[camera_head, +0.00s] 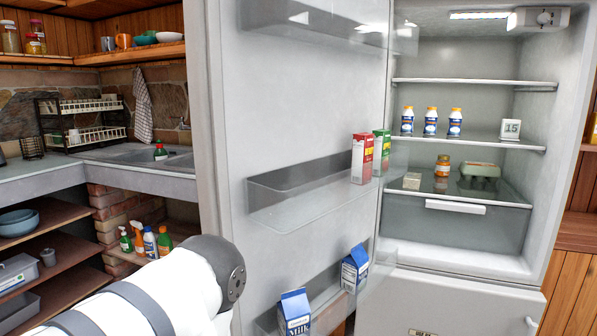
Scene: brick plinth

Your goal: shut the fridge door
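The fridge door (300,125) stands wide open, its inner side facing me. Its clear shelves hold a red carton (362,158), a green carton (381,152) and two blue-and-white milk cartons (294,312). Neither gripper shows; my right arm is out of view.
A counter with a sink (160,155) and a dish rack (85,122) stands behind the door on the left. Spray bottles (138,238) stand below it. Open wooden shelves (50,217) fill the lower left. A lower fridge front (470,300) is beneath the compartment.

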